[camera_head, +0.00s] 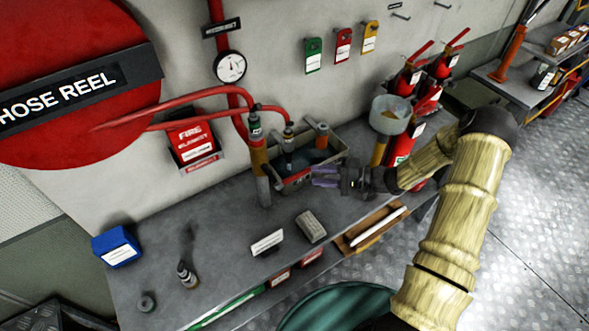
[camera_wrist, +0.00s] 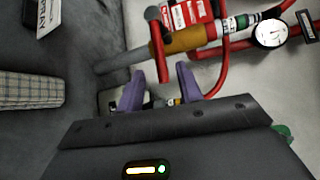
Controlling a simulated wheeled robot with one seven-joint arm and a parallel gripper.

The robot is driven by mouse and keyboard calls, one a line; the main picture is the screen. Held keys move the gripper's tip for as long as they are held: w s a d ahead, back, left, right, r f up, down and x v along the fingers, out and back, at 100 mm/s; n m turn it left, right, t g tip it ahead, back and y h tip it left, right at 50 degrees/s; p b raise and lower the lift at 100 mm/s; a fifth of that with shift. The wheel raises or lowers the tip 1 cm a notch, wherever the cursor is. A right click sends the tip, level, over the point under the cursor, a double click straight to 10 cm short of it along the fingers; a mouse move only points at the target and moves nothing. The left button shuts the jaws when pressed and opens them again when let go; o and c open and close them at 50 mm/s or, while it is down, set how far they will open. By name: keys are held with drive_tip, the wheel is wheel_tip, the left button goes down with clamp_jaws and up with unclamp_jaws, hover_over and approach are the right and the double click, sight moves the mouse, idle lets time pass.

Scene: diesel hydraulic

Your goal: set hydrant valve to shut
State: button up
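The hydrant valve (camera_head: 258,157) is a brass-coloured body on an upright grey pipe at the back of the bench. In the wrist view the valve body (camera_wrist: 187,39) lies sideways, with a red lever (camera_wrist: 160,50) crossing it, roughly square to the pipe. My gripper (camera_head: 318,176) points left towards the pipe, with a gap between them in the head view. Its purple fingers (camera_wrist: 160,88) are apart and empty. In the wrist view the lever's near end appears between the fingertips; I see no contact.
A grey bin (camera_head: 290,183) with fittings stands beside the valve, close to my gripper. Red hoses run from the hose reel (camera_head: 70,85) to the valve area. A pressure gauge (camera_head: 230,67) is on the wall. A funnel (camera_head: 390,115) and extinguishers (camera_head: 408,80) stand right. The bench's left-middle is mostly clear.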

sight(297, 174)
drive_tip(key=p+x, duration=0.2)
drive_tip(key=x, duration=0.6)
drive_tip(key=shift+w+p, duration=0.1)
drive_tip(key=shift+p, duration=0.2)
drive_tip(key=shift+c, duration=0.5)
clamp_jaws()
